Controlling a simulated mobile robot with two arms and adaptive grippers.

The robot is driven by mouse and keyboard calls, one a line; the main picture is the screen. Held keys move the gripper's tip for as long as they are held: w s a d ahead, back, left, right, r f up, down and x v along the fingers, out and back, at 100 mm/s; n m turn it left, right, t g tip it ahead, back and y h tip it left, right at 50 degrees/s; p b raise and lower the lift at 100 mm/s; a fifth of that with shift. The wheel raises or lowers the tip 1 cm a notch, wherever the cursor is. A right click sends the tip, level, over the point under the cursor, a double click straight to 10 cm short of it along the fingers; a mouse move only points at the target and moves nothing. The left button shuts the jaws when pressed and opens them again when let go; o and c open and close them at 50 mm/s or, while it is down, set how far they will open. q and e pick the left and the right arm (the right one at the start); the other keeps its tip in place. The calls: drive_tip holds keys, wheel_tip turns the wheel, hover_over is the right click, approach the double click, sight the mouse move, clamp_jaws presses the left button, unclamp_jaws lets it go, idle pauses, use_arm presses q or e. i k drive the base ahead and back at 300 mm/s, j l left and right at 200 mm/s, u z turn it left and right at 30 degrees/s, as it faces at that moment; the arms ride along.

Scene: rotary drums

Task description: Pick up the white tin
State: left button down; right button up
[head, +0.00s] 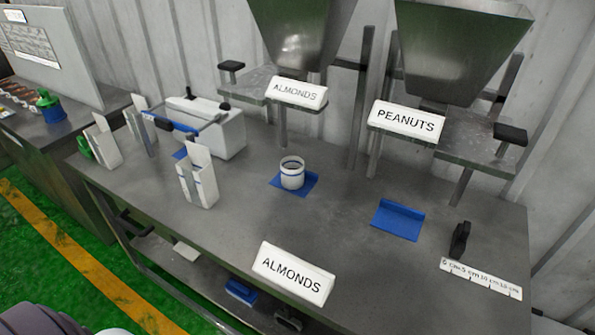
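The white tin (292,180) stands upright on a blue holder (310,186) on the grey metal table (260,222), below the hopper labelled ALMONDS. Its top looks open, with a dark rim; what is inside is too small to tell. Neither of my grippers shows in the head view, and nothing touches the tin.
Two metal hoppers (300,35) (455,50) stand behind the tin. An empty blue holder (398,220) lies to the right, and an ALMONDS sign (292,274) stands in front. White cartons (204,185) and a white machine (220,135) stand left. The table around the tin is clear.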

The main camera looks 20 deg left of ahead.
sight(292, 167)
drive_tip(key=j+z, duration=0.15)
drive_tip(key=j, duration=1.6)
